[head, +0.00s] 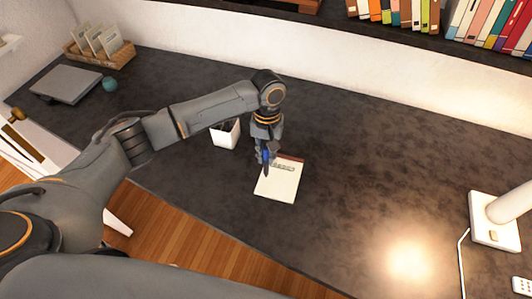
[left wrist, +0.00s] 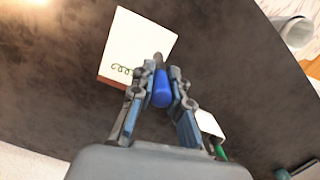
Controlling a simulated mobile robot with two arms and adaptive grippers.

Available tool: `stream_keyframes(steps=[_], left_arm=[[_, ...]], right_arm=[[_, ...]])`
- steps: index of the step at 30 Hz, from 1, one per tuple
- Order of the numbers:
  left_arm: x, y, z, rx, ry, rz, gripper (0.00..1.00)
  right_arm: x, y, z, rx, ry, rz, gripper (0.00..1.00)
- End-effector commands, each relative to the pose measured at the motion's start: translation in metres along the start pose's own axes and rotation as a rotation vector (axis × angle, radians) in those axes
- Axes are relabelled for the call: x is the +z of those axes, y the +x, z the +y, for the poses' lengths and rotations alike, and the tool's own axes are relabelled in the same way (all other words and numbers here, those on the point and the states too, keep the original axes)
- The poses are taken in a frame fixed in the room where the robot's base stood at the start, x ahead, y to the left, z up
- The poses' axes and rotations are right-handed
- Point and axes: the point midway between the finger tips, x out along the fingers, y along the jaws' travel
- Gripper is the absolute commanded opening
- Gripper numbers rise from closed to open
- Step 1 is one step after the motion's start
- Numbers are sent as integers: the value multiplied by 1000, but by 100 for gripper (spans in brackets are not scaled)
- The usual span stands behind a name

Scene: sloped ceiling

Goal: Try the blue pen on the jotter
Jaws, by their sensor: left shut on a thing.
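The blue pen (left wrist: 162,88) is between the fingers of my left gripper (left wrist: 160,85), which is shut on it. In the head view the pen (head: 266,156) points down over the upper left part of the jotter. I cannot tell whether its tip touches the paper. The jotter (head: 277,184) is a cream pad with a brown band at its far edge, lying on the dark desk. In the left wrist view the jotter (left wrist: 140,42) bears a dark green looping scribble near the band. My right gripper is not in view.
A white pen cup (head: 225,134) stands left of the jotter, partly behind my left arm; a green item shows by it in the left wrist view. A white lamp (head: 494,222) stands at right. A closed laptop (head: 66,84) lies far left. The desk (head: 370,170) right of the jotter is clear.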

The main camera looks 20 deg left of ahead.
Motion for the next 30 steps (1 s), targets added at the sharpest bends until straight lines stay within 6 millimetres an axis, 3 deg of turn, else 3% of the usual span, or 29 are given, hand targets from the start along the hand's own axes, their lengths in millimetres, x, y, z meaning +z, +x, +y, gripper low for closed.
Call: stream_keyframes(steps=[9,30], left_arm=[[1,-3,0,1,-1,-1,2],[-4,42,0,0,-1,0,2]], right_arm=[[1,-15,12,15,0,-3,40],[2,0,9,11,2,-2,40]])
